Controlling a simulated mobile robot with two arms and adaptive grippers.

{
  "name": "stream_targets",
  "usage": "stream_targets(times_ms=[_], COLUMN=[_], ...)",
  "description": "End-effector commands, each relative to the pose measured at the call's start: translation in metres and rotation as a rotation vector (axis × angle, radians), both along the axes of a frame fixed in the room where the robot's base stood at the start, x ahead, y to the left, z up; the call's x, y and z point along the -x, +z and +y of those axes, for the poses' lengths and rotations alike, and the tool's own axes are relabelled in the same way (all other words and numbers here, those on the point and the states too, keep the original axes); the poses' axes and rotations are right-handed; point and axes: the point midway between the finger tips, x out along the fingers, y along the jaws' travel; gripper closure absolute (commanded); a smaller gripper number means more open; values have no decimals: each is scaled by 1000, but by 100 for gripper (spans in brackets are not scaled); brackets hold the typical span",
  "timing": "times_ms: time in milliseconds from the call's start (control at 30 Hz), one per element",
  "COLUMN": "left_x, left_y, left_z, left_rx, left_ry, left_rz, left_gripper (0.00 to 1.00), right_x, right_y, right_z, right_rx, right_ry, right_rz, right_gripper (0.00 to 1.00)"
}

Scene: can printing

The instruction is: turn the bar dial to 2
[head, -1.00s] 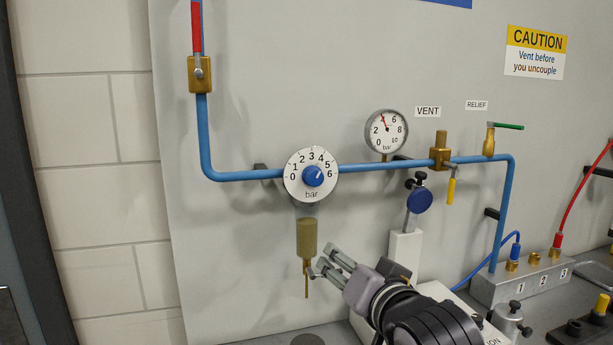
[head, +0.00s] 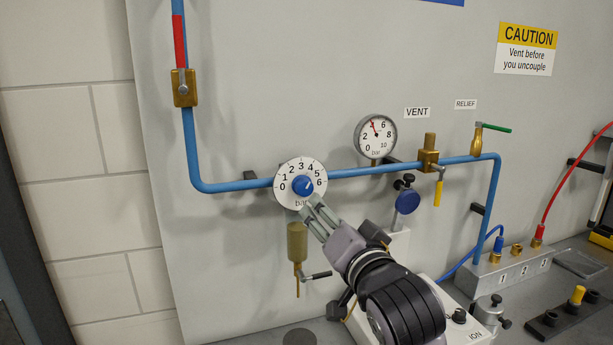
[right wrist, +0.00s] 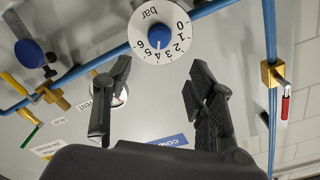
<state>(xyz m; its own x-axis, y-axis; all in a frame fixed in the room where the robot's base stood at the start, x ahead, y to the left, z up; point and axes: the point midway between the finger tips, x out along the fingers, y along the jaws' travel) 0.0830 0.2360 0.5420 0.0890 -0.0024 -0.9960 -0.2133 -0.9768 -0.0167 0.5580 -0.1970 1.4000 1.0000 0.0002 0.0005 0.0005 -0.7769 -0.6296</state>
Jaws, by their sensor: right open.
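The bar dial (head: 279,199) is a white disc numbered 0 to 6 with a blue knob (head: 303,187) at its centre. The knob's white mark points up and right, at about 4 to 5. The dial also shows upside down in the right wrist view (right wrist: 180,22), with its blue knob (right wrist: 158,37) ahead of my fingers. My right gripper (head: 313,207) is open and empty, its fingertips near the dial's lower right edge. In the right wrist view, the fingers (right wrist: 157,68) stand wide apart below the dial. Contact cannot be told. My left gripper is not in view.
A blue pipe (head: 235,186) runs through the dial to a round gauge (head: 368,146) whose red needle reads near 4. A brass filter bowl (head: 297,242) hangs below the dial. A vent valve (head: 428,155) and a blue knob (head: 407,202) are to the right.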

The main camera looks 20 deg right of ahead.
Motion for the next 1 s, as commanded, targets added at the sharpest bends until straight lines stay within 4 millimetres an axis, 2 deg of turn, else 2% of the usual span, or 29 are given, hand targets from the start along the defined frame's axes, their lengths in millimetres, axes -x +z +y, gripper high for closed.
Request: stream_targets(times_ms=[33, 200, 500, 700, 1000], left_x=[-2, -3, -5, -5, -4], left_y=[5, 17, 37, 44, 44], left_z=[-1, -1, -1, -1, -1], left_rx=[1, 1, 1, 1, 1], left_ry=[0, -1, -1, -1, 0], left_rz=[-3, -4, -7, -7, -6], left_gripper=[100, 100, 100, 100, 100], right_x=[-13, -51, -107, -127, -132], right_y=[1, 1, 2, 0, -1], right_z=[-1, -1, -1, 0, 0], right_rx=[3, 3, 3, 1, 1], right_ry=[-2, -1, -1, 0, 0], right_rz=[4, 3, 2, 0, -1], right_gripper=[49, 49, 49, 49, 49])
